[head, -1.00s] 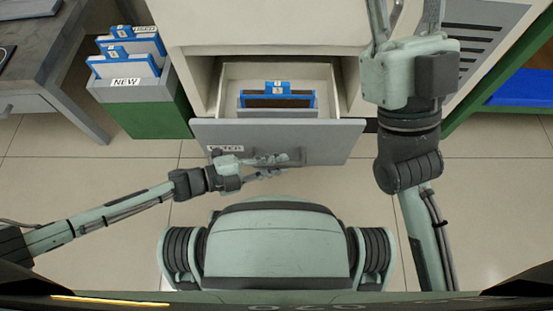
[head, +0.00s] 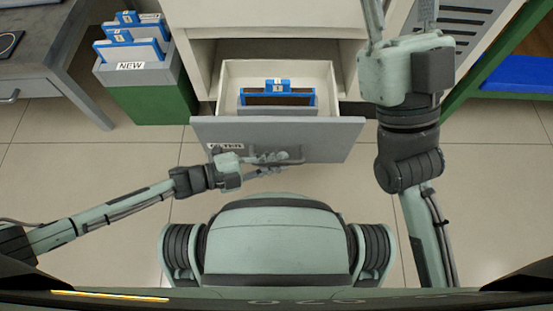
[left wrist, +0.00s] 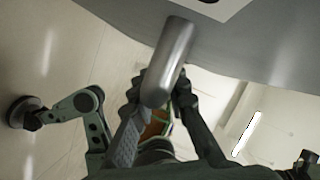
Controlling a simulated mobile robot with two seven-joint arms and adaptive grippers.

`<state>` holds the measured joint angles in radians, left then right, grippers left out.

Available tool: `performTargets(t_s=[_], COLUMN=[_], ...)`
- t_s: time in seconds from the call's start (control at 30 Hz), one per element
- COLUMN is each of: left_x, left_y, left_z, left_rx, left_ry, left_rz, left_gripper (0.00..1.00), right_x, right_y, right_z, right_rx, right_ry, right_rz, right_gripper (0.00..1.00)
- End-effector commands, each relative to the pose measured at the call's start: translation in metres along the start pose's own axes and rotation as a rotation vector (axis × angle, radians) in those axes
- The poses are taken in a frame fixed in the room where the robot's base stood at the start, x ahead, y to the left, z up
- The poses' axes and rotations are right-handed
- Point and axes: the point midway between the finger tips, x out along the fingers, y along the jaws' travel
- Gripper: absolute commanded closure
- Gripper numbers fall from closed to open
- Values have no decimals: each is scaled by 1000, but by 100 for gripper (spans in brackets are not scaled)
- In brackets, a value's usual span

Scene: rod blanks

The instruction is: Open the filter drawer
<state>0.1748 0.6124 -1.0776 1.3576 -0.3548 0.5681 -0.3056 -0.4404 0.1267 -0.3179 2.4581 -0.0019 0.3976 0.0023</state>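The filter drawer (head: 325,135) is a grey-fronted drawer pulled well out of the white cabinet. One blue-framed filter (head: 278,97) with a dark face stands inside it. The front bears a label, partly readable as "FILTER". My left gripper (head: 268,163) is at the bar handle (head: 293,154) on the drawer front. In the left wrist view its two fingers (left wrist: 160,95) close around the metal handle (left wrist: 170,60), one on each side. My right gripper (head: 400,18) is raised over the cabinet top at the right, its fingers apart and nothing seen between them.
A green and grey bin (head: 150,90) marked "NEW" holds several blue-framed filters left of the cabinet (head: 300,20). A grey desk (head: 50,50) stands at far left. A green-framed shelf with a blue item (head: 520,78) is at right. The tiled floor before the drawer is clear.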

Motion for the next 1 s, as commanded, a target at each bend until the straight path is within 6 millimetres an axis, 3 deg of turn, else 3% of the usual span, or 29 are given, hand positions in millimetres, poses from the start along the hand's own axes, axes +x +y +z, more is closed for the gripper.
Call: performTargets(t_s=[0.2, 0.57, 1.0], left_x=[0, -8, -93], left_y=[0, 0, 1], left_z=[1, 1, 1], left_rx=[0, 1, 0], left_ry=[-1, -2, -3], left_rz=[0, 1, 2], left_gripper=[64, 64, 64], right_x=[0, 0, 0], right_y=[0, 0, 0], right_z=[0, -2, -1], right_rx=[1, 3, 1], right_ry=[1, 4, 3], right_rz=[0, 1, 0], right_gripper=[60, 60, 60])
